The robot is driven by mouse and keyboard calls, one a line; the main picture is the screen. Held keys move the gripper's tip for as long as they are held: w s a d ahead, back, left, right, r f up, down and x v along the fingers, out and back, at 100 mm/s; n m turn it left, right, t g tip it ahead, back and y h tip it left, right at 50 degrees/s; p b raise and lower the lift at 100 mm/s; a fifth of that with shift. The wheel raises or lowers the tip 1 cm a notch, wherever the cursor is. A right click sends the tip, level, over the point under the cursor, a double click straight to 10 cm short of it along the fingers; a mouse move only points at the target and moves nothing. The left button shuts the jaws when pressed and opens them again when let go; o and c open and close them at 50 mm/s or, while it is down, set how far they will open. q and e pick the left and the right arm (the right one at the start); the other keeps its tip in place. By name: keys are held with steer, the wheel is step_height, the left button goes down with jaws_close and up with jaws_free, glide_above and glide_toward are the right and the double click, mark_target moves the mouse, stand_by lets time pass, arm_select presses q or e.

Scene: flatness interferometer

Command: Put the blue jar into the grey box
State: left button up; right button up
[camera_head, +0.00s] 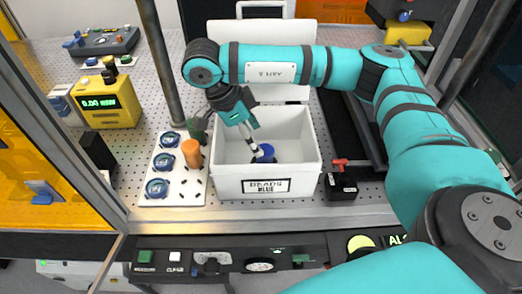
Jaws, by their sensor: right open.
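The grey box (235,182) stands open on the perforated table, with its lid raised at the back and a label on its front wall. The blue jar (266,151) is inside the box, low down near the front wall; only its blue top part shows clearly. My right gripper (256,151) reaches down into the box from above, with its fingertips right beside the jar. It is open; whether a finger touches the jar I cannot tell. My left gripper is not in view.
Left of the box, a white plate (172,193) carries several blue round parts and an orange cylinder (192,153). A yellow meter (109,102) stands farther left. A black block with a red handle (341,182) sits right of the box. An orange panel is at far left.

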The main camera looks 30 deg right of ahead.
steer(key=shift+v, duration=2.3)
steer(key=shift+s+f, duration=0.1)
